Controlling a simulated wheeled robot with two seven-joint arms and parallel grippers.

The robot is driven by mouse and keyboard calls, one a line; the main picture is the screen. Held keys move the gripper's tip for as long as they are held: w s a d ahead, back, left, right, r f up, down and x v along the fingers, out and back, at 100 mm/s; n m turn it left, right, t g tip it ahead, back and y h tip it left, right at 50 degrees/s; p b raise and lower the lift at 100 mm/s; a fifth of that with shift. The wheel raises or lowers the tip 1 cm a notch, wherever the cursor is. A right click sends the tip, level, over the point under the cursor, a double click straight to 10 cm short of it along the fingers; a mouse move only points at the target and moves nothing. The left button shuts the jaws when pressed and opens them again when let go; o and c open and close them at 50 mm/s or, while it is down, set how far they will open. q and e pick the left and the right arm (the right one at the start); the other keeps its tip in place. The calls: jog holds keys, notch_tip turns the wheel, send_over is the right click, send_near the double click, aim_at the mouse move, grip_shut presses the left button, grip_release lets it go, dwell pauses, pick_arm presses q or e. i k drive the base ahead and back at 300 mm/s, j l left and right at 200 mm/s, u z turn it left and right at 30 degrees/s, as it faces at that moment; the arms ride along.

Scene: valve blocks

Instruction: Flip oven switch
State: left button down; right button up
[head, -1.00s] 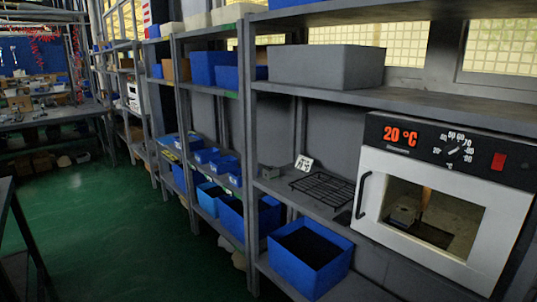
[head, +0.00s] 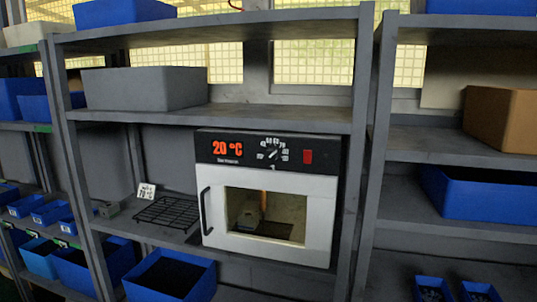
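The oven (head: 318,205) is a white box with a black control panel, standing on the middle shelf of the rack. Its red switch (head: 308,157) is at the right of the panel. The panel also has a red "20 °C" display (head: 227,149) and a temperature dial (head: 272,154). The door (head: 214,236) looks shut, with a dark handle (head: 206,211) on its left side. Objects show dimly through its window. Neither of my grippers is in the head view.
A black wire rack (head: 168,211) and a small card (head: 146,191) lie left of the oven. A grey bin (head: 145,89) sits on the shelf above. A blue bin (head: 170,276) is below. Rack posts (head: 363,150) stand close to the oven's right.

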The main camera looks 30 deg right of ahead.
aim_at(308, 153)
jog(key=z, duration=1.3)
